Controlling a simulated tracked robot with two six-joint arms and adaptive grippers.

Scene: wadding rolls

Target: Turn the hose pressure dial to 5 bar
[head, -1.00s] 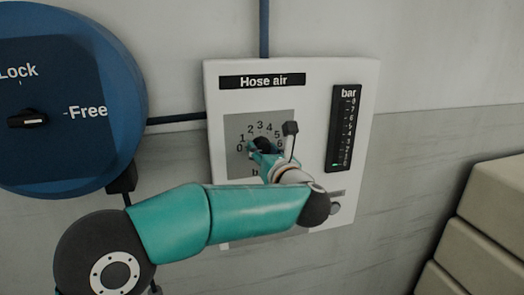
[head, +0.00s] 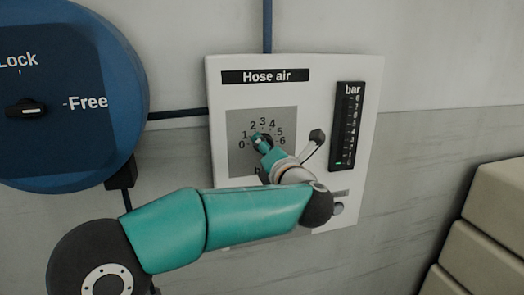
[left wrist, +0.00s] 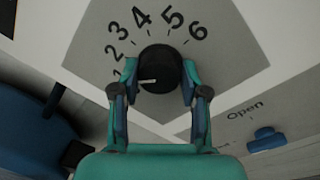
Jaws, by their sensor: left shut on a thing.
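The hose pressure dial is a round black knob (left wrist: 160,68) with a white pointer line, on a grey square scale plate (head: 236,160) marked 0 to 6. In the left wrist view the pointer lies to the left, near the partly hidden 1. My left gripper (left wrist: 157,82) is shut on the knob, one finger on each side; in the head view it (head: 261,142) covers most of the knob. The bar gauge (head: 347,127) on the right of the Hose air panel (head: 320,80) shows a small green mark near its bottom. My right gripper is not in view.
A large blue disc (head: 125,65) marked Lock and Free, with a black switch (head: 26,108), is left of the panel. A blue control (left wrist: 266,140) near the word Open sits lower on the panel. Beige stacked blocks (head: 490,210) stand at the right.

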